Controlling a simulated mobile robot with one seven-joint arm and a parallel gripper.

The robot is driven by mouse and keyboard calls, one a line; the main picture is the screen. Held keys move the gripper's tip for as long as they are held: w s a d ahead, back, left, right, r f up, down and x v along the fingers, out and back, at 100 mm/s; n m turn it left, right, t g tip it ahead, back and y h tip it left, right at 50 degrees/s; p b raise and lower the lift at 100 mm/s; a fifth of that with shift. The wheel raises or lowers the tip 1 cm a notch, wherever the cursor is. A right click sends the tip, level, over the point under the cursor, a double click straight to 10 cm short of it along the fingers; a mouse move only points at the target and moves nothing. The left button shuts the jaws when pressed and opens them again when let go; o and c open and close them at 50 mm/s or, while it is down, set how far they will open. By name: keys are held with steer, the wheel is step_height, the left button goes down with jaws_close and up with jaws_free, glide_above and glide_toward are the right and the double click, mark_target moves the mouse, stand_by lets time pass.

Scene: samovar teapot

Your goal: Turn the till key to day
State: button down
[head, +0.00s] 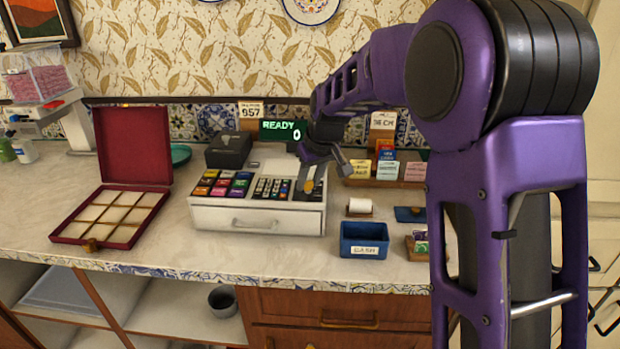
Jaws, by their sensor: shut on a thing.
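The till (258,217) stands on the counter, white with a closed drawer, coloured keys on the left of its top and dark number keys on the right. Its green display (284,131) reads "READY" and 0. My gripper (311,180) reaches down at the right end of the till's top and is shut on the small brass-coloured till key (308,186). The fingers partly cover the key. The day mark and the exact angle of the key are too small to make out.
A blue tray (364,248), a paper roll (360,206) and a rack of coloured cards (408,184) are right of the till. An open red compartment box (122,215) is on the left. My purple arm covers the right side.

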steer(key=m+h, duration=0.1)
steer(key=m, duration=0.2)
steer(key=shift+s+a+p, duration=0.1)
steer(key=shift+a+p, duration=0.1)
steer(key=shift+p, duration=0.15)
steer(key=shift+m+t+h, duration=0.3)
steer(key=shift+m+h, duration=0.3)
steer(key=shift+m, duration=1)
steer(key=c, duration=0.5)
jaws_free()
steer(key=shift+c, duration=0.2)
steer(key=p+v, duration=0.2)
steer(key=v, duration=1.5)
steer(key=shift+a+r, duration=0.2)
steer(key=shift+r, duration=0.05)
steer(key=shift+d, duration=0.1)
